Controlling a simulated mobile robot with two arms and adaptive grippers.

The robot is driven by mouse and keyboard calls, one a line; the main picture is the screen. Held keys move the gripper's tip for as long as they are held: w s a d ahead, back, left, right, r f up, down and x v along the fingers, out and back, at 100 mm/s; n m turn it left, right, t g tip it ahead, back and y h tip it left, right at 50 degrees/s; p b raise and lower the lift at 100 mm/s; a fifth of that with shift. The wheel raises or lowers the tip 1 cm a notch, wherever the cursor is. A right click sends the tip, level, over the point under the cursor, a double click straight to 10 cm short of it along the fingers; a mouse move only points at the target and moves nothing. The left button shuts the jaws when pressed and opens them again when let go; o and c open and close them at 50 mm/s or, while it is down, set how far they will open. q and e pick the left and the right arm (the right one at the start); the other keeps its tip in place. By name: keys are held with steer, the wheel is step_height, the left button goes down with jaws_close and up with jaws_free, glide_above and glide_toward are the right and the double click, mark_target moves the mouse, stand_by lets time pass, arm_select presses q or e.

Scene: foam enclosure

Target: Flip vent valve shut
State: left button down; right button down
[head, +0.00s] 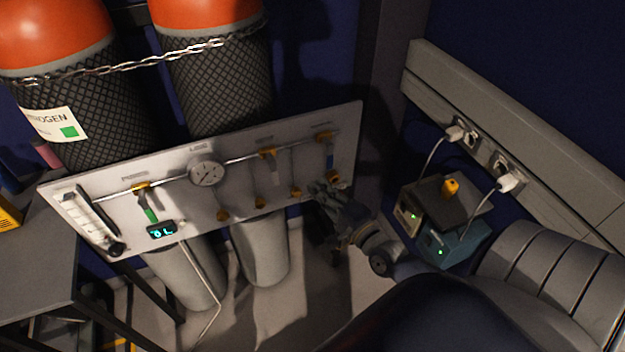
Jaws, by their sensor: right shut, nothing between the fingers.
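A white panel (105,236) carries a horizontal pipe with three valves. The left valve (145,201) has a green handle pointing down. The middle valve (268,155) sits right of the gauge. The right valve (325,137) has a blue handle (330,160) hanging down. The small labels above the valves are too blurred to read, so I cannot tell which is the vent valve. My right gripper (319,187) is shut and empty, at the panel's lower right, just below the blue handle; I cannot tell whether it touches anything. My left gripper is out of view.
A round gauge (207,173), a flow tube (90,220) and a lit display (161,230) are on the panel. Chained gas cylinders (215,90) stand behind it. Stacked boxes (440,215) with plugged cables sit right of my arm. A grey table (40,260) is at left.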

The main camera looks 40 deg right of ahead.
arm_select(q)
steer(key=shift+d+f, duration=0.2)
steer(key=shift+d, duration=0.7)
arm_select(e)
steer(key=s, duration=0.4)
steer(key=shift+d, duration=0.1)
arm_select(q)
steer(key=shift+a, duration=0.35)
